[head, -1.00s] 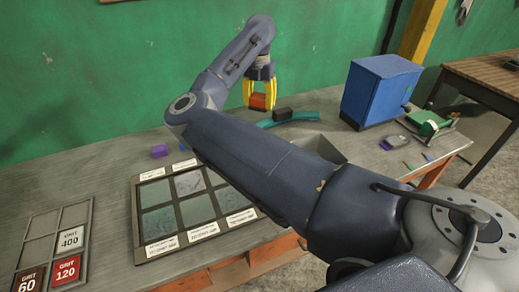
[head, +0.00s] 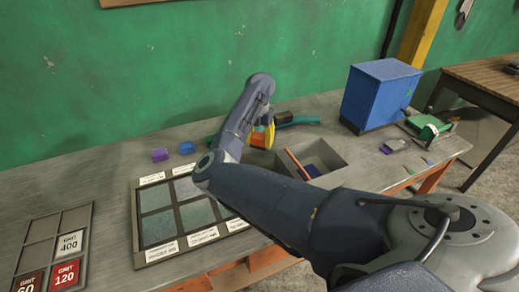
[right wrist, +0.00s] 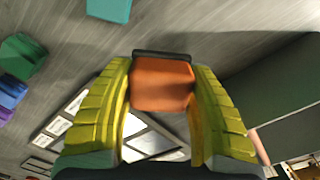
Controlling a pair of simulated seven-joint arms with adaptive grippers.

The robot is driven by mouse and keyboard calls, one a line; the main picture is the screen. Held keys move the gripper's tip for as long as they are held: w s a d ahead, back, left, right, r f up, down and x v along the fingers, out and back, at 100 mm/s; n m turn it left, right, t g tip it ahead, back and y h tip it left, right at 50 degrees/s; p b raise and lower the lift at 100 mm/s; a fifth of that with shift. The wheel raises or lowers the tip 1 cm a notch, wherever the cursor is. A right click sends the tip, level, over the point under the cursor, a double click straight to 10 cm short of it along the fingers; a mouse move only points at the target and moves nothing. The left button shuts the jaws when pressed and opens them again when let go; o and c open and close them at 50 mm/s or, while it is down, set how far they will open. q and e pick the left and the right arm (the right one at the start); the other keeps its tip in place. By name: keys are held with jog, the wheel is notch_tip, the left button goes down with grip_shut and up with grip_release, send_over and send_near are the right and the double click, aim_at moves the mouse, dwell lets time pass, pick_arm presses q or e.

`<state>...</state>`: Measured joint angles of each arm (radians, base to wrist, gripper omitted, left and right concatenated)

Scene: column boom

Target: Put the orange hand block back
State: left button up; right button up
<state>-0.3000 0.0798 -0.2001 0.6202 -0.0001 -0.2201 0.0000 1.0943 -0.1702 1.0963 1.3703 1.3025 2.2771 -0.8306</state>
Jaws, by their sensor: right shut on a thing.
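The orange hand block (head: 257,141) is between the yellow fingers of my right gripper (head: 266,135), low over the back of the bench. In the right wrist view the block (right wrist: 162,84) sits between both fingertips of the gripper (right wrist: 163,95), with a dark layer along its far edge. I cannot tell whether it touches the bench. In the head view my forearm covers part of the gripper. My left gripper is not in view.
A grey open bin (head: 336,172) with an orange rod and a blue item lies right of the gripper. A teal piece (head: 305,120) and black block (head: 284,117) lie behind. Purple (head: 160,155) and blue (head: 187,148) blocks, a swatch panel (head: 139,228) and a blue cabinet (head: 378,95) stand around.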

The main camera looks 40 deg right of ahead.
aim_at(259, 154)
jog(key=shift+f, duration=2.15)
jog(key=shift+f, duration=0.15)
jog(key=o, duration=1.1)
notch_tip(259, 154, up, 12)
jog(key=shift+r, duration=0.15)
